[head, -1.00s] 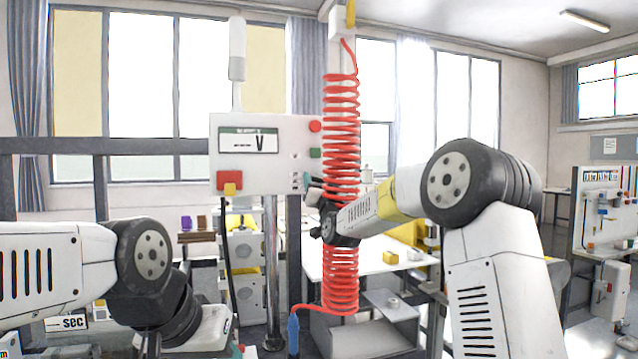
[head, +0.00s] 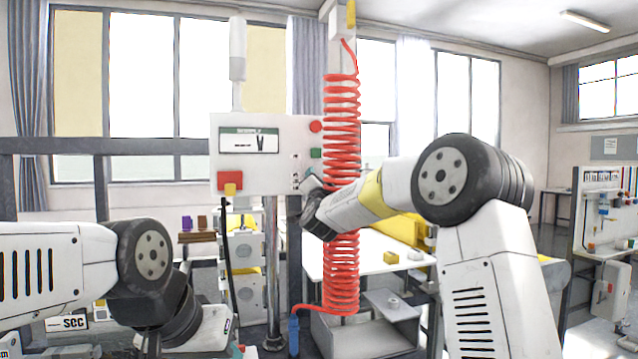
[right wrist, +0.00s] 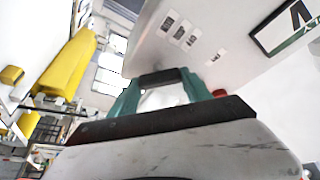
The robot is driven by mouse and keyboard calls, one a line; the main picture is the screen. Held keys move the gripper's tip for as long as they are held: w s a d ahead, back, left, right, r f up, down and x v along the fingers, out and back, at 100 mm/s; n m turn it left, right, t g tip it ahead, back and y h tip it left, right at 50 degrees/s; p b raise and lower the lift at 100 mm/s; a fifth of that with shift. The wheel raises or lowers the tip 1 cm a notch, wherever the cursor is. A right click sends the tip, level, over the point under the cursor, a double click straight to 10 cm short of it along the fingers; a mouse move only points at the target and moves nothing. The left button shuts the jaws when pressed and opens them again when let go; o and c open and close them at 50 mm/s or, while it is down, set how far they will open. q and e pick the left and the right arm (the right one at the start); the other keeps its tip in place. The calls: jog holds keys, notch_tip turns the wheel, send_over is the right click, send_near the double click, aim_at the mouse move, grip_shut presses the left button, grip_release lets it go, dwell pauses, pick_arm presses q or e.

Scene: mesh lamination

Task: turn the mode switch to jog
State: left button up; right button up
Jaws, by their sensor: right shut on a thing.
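The white control box (head: 265,185) stands in the middle of the head view, with a display (head: 249,143), red and green buttons and small dark controls at its lower right. My right gripper (head: 308,187) is at that lower right corner, shut. The mode switch itself is hidden at the jaws; I cannot read its position. In the right wrist view, the teal fingers of my right gripper (right wrist: 160,80) reach to the box face (right wrist: 225,35), below a row of small dark controls (right wrist: 178,32). My left gripper (head: 225,342) shows only in part, low at left, away from the box.
A red coiled hose (head: 341,120) hangs just right of the box, partly behind my right forearm. A red block with a yellow part (head: 230,182) is at the box's lower left. A white table (head: 375,262) with yellow items stands behind.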

dwell(0.3)
jog(key=o, duration=1.4)
jog(key=shift+c, duration=0.2)
jog(key=shift+s, duration=0.1)
jog(key=v, duration=0.7)
jog(key=shift+s, duration=0.3)
jog(key=shift+f, duration=0.1)
jog(key=s+d+f+n+g, duration=0.3)
jog(key=s+f, duration=0.4)
jog(key=s, duration=0.6)
jog(key=s+d+f+n+g+y, duration=0.1)
jog(key=s+d+f+n+g, duration=0.2)
jog(key=s, duration=1)
jog(key=s+d+f+n+g, duration=0.3)
jog(key=s+d+f+g, duration=0.5)
jog(key=s+f, duration=0.3)
jog(key=s+g, duration=0.1)
jog(key=s, duration=0.1)
jog(key=shift+s+d+n, duration=0.15)
jog(key=shift+s+n, duration=0.15)
jog(key=shift+s, duration=0.05)
